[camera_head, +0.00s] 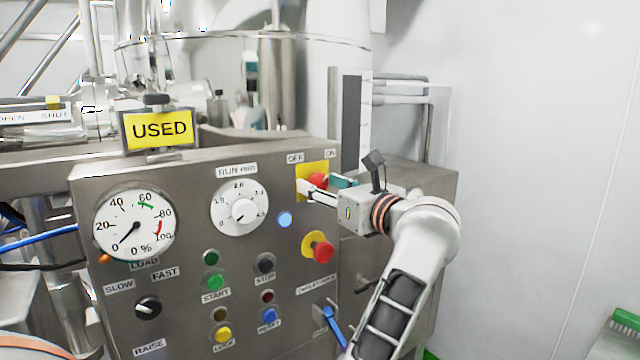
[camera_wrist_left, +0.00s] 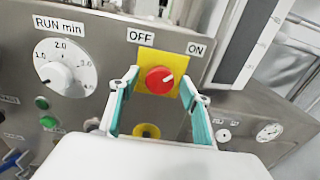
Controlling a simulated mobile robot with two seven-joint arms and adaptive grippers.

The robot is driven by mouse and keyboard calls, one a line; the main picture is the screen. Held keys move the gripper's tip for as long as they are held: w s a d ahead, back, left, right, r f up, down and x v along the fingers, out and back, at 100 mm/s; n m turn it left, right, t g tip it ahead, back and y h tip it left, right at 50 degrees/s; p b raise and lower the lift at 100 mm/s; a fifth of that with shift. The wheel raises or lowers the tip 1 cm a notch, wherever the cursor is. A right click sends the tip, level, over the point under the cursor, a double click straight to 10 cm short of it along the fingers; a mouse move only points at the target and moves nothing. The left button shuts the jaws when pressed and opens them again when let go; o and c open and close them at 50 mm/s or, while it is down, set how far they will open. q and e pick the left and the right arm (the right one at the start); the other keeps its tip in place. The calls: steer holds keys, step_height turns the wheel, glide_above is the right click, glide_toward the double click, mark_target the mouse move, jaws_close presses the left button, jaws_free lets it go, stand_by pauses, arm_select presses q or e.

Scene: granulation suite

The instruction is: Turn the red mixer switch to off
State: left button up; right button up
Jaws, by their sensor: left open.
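The red mixer switch (camera_head: 318,179) is a round red knob on a yellow plate at the upper right of the steel control panel. In the left wrist view the red knob (camera_wrist_left: 158,82) carries a white mark pointing up and right, toward the ON label (camera_wrist_left: 196,49). The OFF label (camera_wrist_left: 140,36) is above and to its left. My left gripper (camera_head: 322,189) is open in front of the switch. In the left wrist view the fingers stand on either side of the knob; I cannot tell whether they touch it. My right gripper is not in view.
A red mushroom button (camera_head: 323,251) on a yellow collar sits below the switch. A RUN min dial (camera_head: 239,208) and a blue lamp (camera_head: 285,219) are left of it. A blue-handled lever (camera_head: 333,326) sticks out low. A yellow USED sign (camera_head: 159,130) stands on top.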

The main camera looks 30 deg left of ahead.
arm_select(q)
steer(key=shift+s+d, duration=0.1)
steer(key=shift+d, duration=0.05)
steer(key=c, duration=1.1)
